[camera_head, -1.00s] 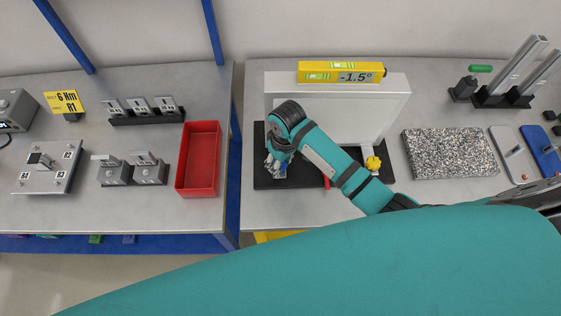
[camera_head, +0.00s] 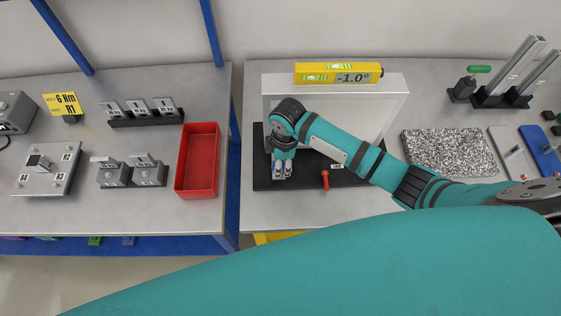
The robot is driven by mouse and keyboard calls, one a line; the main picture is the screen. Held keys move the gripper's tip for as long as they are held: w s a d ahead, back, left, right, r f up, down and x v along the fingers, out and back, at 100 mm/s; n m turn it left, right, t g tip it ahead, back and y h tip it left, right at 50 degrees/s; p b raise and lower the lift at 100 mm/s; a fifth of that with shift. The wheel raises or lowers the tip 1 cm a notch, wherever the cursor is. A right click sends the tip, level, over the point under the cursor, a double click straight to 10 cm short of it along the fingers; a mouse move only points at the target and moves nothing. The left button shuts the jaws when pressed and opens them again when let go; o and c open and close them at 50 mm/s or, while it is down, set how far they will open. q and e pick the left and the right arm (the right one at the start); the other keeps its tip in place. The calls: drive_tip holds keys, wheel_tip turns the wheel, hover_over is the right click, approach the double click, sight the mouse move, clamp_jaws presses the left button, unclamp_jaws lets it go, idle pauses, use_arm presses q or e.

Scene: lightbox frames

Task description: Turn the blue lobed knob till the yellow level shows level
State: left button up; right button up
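The yellow level (camera_head: 338,73) lies on top of the white box-like stand (camera_head: 395,95), and its display reads -1.0°. The stand is on a black base plate (camera_head: 262,180). My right arm comes in from the right across the stand's front, and my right gripper (camera_head: 282,172) points down over the left part of the base plate. I cannot make out the blue lobed knob apart from the gripper, which covers that spot. Whether the fingers are closed on anything is too small to tell. My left gripper is out of view.
A red-handled lever (camera_head: 325,178) stands at the base plate's front edge, close to my forearm. A speckled granite block (camera_head: 448,152) lies to the right. A red tray (camera_head: 198,160) is on the left table, across a gap. The table's front strip is clear.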

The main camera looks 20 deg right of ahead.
drive_tip(key=shift+w+r+n, duration=0.15)
drive_tip(key=shift+n, duration=0.4)
drive_tip(key=shift+w+r+n, duration=0.15)
drive_tip(key=shift+n, duration=0.4)
drive_tip(key=o, duration=1.1)
drive_tip(key=shift+s, duration=0.1)
drive_tip(key=shift+c, duration=0.2)
drive_tip(key=shift+o, duration=0.6)
drive_tip(key=shift+s+f, duration=0.1)
wheel_tip(320, 180, up, 12)
drive_tip(key=d, duration=0.1)
drive_tip(key=shift+s, duration=0.1)
